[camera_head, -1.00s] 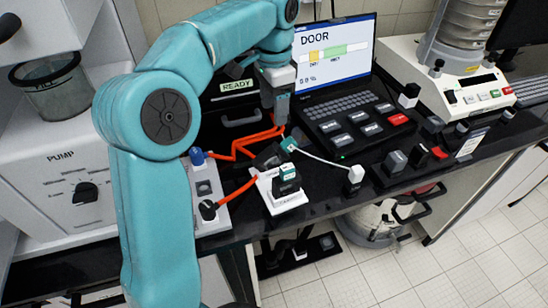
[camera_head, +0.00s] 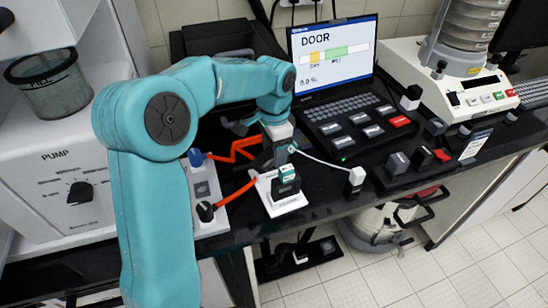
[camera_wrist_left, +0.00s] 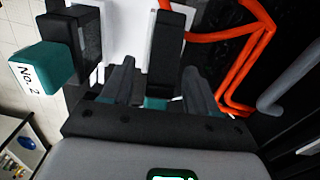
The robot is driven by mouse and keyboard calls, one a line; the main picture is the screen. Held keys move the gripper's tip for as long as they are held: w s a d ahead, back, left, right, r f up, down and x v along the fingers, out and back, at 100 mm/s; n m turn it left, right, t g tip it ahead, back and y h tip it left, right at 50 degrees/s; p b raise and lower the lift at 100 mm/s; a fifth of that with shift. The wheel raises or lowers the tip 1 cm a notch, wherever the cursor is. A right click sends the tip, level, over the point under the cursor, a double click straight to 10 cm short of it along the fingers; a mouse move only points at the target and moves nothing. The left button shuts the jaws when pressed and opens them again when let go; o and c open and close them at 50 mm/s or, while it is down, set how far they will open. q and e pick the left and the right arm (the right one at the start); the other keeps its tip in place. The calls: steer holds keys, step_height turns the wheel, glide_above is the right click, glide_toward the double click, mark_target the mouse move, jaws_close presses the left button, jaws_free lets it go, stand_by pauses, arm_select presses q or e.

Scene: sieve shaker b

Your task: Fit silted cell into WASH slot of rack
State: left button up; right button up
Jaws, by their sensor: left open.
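My left gripper (camera_head: 278,152) points down over the back of a small white stand (camera_head: 291,205). In the left wrist view its two fingers (camera_wrist_left: 163,88) are apart, with a dark upright piece (camera_wrist_left: 166,60) between them and teal showing below; I cannot tell whether they touch it. A teal-capped cell (camera_head: 287,178) sits in a black holder at the front of the stand; its cap reads "No. 2" in the left wrist view (camera_wrist_left: 35,70). Which cell is silted and where the WASH slot is, I cannot tell. My right gripper is not in view.
Orange tubes (camera_head: 238,150) run left of the stand to a grey valve panel (camera_head: 207,190). A laptop (camera_head: 335,60) reading "DOOR" and a button panel (camera_head: 365,128) stand behind. A white cord leads right to a white plug (camera_head: 356,177). The bench's front edge is close.

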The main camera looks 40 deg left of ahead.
arm_select(q)
jaws_close()
steer(key=shift+r, duration=0.1)
step_height(320, 180, up, 20)
steer(key=p, duration=0.3)
